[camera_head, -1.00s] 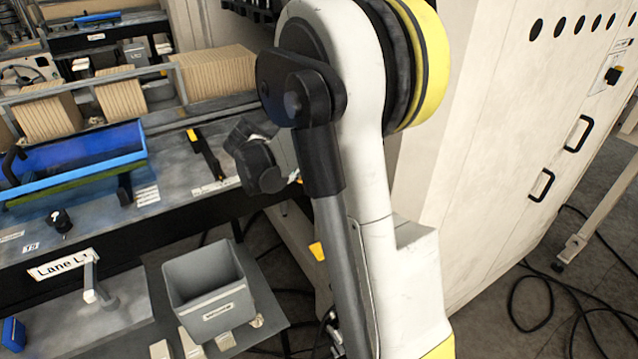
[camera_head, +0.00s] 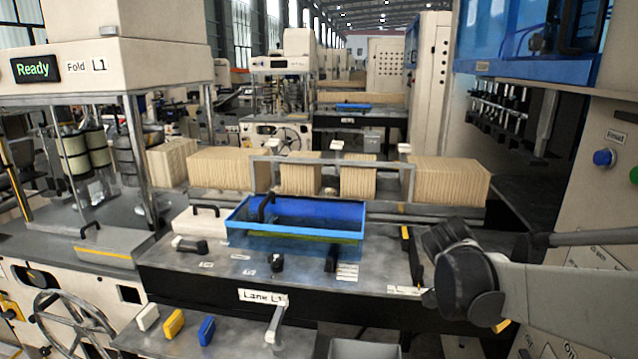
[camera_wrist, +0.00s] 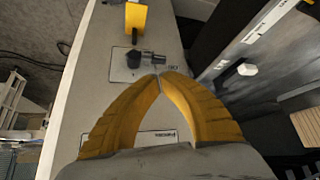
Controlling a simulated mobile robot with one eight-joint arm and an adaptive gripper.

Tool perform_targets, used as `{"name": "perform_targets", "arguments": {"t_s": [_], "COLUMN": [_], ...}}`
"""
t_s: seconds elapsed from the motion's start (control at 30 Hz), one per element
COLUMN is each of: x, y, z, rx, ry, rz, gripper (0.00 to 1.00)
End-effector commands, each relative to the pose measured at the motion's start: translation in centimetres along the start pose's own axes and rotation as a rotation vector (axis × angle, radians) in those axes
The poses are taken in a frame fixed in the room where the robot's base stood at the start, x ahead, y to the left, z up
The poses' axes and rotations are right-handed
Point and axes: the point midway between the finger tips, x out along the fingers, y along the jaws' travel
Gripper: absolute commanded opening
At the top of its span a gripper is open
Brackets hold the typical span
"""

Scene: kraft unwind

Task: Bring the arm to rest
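My arm (camera_head: 560,295) reaches in from the right edge of the head view, with a dark rounded joint (camera_head: 465,275) beside the right end of the lane table. My gripper's fingers cannot be made out in the head view. In the wrist view my gripper (camera_wrist: 160,77) shows two yellow fingers that curve together and meet at the tips. Nothing shows held between them. A dark knob or lever (camera_wrist: 145,62) on a pale panel (camera_wrist: 112,95) appears just beyond the tips; I cannot tell whether they touch it.
A blue tray (camera_head: 345,249) stands on the dark Lane L1 table (camera_head: 215,278). Kraft stacks (camera_head: 450,180) line the rail behind. A machine panel (camera_head: 610,190) with buttons rises at the right. In the wrist view, a yellow block (camera_wrist: 135,18) stands on the panel and a dark structure is at right.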

Motion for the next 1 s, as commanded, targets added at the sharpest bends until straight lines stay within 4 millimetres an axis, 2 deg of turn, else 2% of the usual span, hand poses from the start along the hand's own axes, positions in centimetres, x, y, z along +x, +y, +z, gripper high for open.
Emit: {"name": "perform_targets", "arguments": {"t_s": [0.03, 0.3, 0.4, 0.5, 0.7, 1.0], "x": [-1.0, -6.3, -7.6, -8.5, -9.3, -9.4], "y": [1.0, 5.1, 6.5, 7.5, 8.4, 8.4], "z": [1.7, 11.2, 14.4, 16.8, 19.0, 19.0], "rx": [-0.104, -0.7, -0.871, -0.996, -1.111, -1.121], "ry": [-0.037, -0.12, -0.094, -0.053, 0.004, 0.01], "rz": [-0.058, -0.461, -0.604, -0.716, -0.823, -0.831], "gripper": [0.0, 0.0, 0.0, 0.0, 0.0, 0.0]}}
